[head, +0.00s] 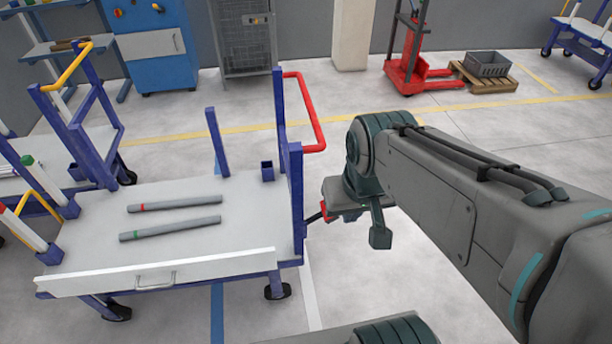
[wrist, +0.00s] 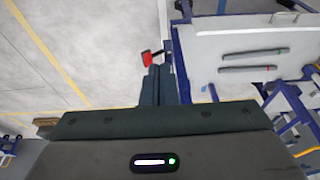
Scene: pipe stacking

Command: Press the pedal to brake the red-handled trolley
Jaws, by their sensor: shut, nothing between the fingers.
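The red-handled trolley stands at the left of the head view, with blue posts and a pale grey deck (head: 100,211). Its red handle (head: 318,118) is on the right end. A small red pedal (head: 325,212) shows low beside that end, partly hidden by my arm's end. In the wrist view the pedal (wrist: 147,58) lies just beyond and left of my fingertips. My gripper (wrist: 154,70) is shut and empty, beside the trolley's end frame. I cannot tell whether it touches the pedal.
Two grey pipes (head: 175,203) lie on the deck. A yellow-handled trolley (head: 72,70) stands close at the left. A red lift truck (head: 408,70) and a grey crate on a pallet (head: 487,64) are farther back.

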